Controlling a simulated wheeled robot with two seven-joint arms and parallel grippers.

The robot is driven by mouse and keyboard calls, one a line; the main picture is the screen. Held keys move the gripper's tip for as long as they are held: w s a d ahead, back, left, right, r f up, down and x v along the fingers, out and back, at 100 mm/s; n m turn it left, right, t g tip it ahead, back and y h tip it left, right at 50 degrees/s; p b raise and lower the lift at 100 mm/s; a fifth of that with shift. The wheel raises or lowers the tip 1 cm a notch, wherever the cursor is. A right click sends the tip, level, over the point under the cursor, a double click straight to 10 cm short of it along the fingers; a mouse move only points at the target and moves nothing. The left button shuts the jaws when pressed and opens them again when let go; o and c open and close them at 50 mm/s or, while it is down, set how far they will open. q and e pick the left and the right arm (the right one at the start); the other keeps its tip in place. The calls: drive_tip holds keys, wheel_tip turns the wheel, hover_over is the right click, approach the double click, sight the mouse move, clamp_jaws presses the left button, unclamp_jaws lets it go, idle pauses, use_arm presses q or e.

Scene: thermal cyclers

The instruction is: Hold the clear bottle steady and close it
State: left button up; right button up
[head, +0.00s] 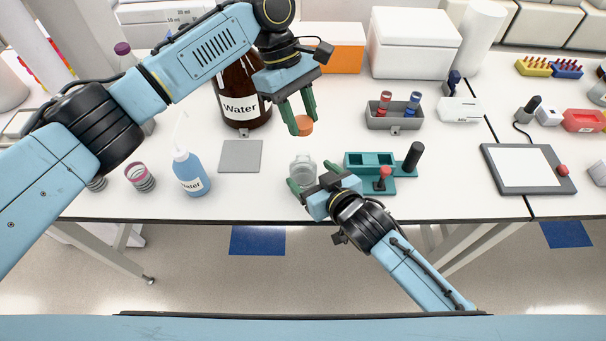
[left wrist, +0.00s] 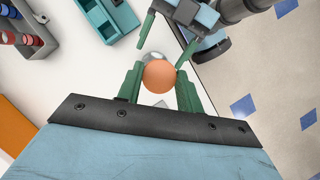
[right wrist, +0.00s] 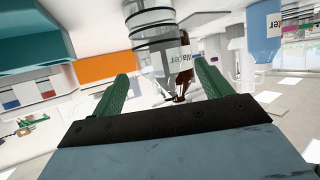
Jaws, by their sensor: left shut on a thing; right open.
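The clear bottle (head: 303,171) stands upright on the white bench with its top uncovered. My left gripper (head: 301,116) is shut on an orange cap (head: 304,127) and holds it above the bottle. In the left wrist view the cap (left wrist: 159,77) sits between the green fingers and hides most of the bottle. My right gripper (head: 311,177) is open, low at the bench, with a finger to either side of the bottle. In the right wrist view the bottle (right wrist: 157,45) shows between and beyond the fingertips; I cannot tell whether they touch it.
A teal holder (head: 371,161) with red and black pieces stands close right of the bottle. A grey plate (head: 240,156), a blue water bottle (head: 190,173) and a brown water bottle (head: 241,100) are to the left. A grey tube rack (head: 393,118) stands behind. The bench's front edge is near.

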sight(302, 133)
drive_tip(key=shift+x, duration=2.9)
drive_tip(key=shift+s, duration=0.1)
drive_tip(key=c, duration=1.5)
use_arm(q)
drive_tip(key=shift+s+f, duration=0.1)
drive_tip(key=shift+f, duration=2.35)
use_arm(e)
drive_tip(key=shift+o, duration=0.2)
